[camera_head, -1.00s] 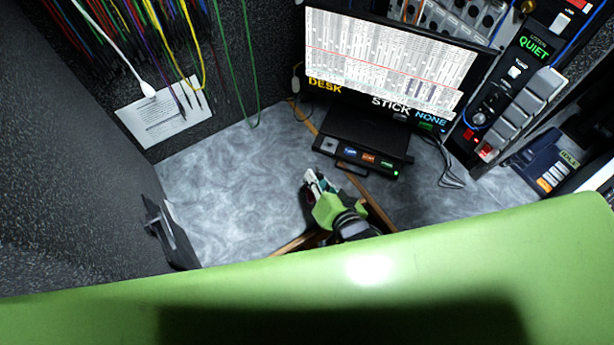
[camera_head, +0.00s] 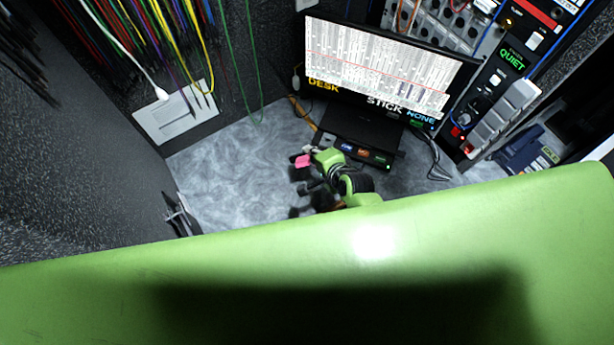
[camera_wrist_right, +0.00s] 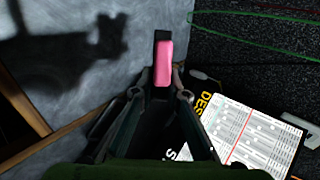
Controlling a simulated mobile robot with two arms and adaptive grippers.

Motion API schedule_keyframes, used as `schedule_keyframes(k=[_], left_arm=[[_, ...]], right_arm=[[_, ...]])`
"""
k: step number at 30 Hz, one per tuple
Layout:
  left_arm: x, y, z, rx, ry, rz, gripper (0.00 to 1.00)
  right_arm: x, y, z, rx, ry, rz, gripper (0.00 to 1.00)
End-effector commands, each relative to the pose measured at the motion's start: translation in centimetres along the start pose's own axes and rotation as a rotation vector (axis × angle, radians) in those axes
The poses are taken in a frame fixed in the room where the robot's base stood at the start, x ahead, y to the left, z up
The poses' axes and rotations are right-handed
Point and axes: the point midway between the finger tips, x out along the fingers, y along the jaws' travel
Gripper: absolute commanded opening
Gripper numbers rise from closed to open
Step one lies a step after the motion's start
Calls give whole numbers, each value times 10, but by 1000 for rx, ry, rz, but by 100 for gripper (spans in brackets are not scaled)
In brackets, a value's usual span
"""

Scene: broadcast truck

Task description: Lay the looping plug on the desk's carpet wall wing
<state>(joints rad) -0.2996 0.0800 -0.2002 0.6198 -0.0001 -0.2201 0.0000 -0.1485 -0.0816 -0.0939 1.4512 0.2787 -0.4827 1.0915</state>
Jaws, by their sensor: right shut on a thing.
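A small pink plug (camera_head: 302,161), which I take for the looping plug, is at the tip of my right gripper (camera_head: 308,168). In the right wrist view the pink plug (camera_wrist_right: 164,63) sticks out upright between the closed fingertips (camera_wrist_right: 163,85). The gripper holds it above the grey marbled desk, apart from the surface as far as I can tell. The desk wing beside the dark carpet wall (camera_head: 215,165) is bare grey marbled top, left of the gripper. The gripper's shadow falls on the desk in the wrist view. My left gripper is not in view.
A monitor (camera_head: 380,70) and a black button box (camera_head: 362,150) stand right of the gripper. Coloured cables (camera_head: 185,40) hang at the back left above a white sheet (camera_head: 175,118). A dark object (camera_head: 180,215) sits at the desk's left edge.

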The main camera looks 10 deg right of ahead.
Motion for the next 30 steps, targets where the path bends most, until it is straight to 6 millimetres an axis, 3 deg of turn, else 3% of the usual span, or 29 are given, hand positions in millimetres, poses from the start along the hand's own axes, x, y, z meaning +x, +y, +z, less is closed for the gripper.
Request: schedule_keyframes(k=[19, 30], left_arm=[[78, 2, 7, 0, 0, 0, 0], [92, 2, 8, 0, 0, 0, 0]], right_arm=[[46, 56, 0, -4, 1, 0, 0], [61, 72, 0, -3, 0, -1, 0]])
